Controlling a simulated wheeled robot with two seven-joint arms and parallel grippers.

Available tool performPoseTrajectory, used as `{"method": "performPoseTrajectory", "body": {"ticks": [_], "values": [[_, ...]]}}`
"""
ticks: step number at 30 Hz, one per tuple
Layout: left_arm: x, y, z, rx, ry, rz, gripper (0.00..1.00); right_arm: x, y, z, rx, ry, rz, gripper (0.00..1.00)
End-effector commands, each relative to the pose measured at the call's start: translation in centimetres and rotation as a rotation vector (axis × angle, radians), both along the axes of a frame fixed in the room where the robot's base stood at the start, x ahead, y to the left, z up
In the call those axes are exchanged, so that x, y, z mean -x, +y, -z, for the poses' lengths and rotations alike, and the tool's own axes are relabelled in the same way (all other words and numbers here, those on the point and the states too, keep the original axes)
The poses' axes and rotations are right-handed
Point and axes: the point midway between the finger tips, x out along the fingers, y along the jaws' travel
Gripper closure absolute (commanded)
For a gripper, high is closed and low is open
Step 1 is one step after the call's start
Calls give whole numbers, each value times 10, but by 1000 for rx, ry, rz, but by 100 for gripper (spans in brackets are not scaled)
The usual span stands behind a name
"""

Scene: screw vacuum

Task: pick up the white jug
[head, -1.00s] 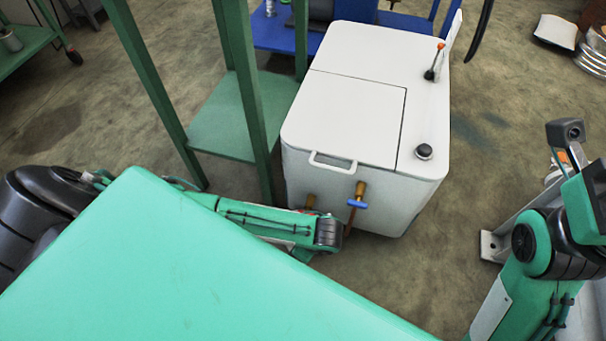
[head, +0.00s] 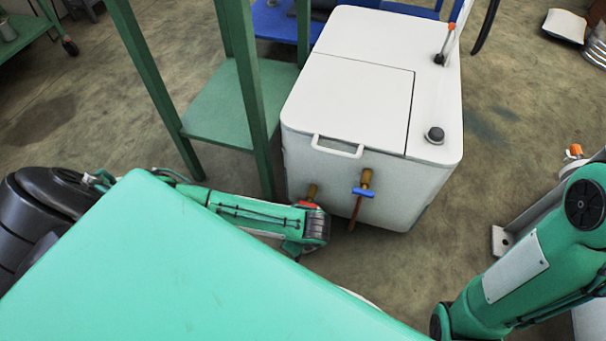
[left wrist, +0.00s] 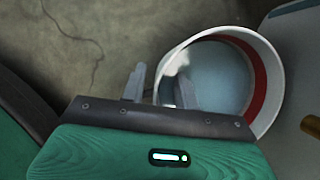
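The white jug (left wrist: 262,60) shows in the left wrist view, seen into its open mouth, with a red band inside the rim. My left gripper (left wrist: 160,88) is at the jug's near left wall. Its two fingers are apart, one outside the wall and the other over or inside the mouth. I cannot tell whether either finger touches the jug. In the head view my left forearm reaches down in front of the white cabinet, and the left gripper is hidden. My right arm is at the lower right of the head view, with its gripper out of view.
A large white cabinet (head: 355,75) with a front handle, a blue-handled tap (head: 363,191) and a top lever stands close beyond my left arm. A green stand (head: 225,110) is left of it. Concrete floor is open at the right of the cabinet.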

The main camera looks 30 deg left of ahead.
Motion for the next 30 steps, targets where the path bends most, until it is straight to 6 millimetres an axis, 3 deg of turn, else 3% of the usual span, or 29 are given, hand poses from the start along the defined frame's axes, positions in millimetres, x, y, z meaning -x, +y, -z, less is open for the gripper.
{"method": "performPoseTrajectory", "body": {"ticks": [7, 12, 30], "values": [[0, 1, 0, 0, 0, 0, 69, 0, 0, -1, -1, 0, 0, 64], [0, 1, 0, 0, 0, 0, 100, 0, 0, -1, -1, 0, 0, 64], [2, 2, 2, -3, 6, 0, 100, 0, 0, 0, -1, 0, 0, 64]]}}
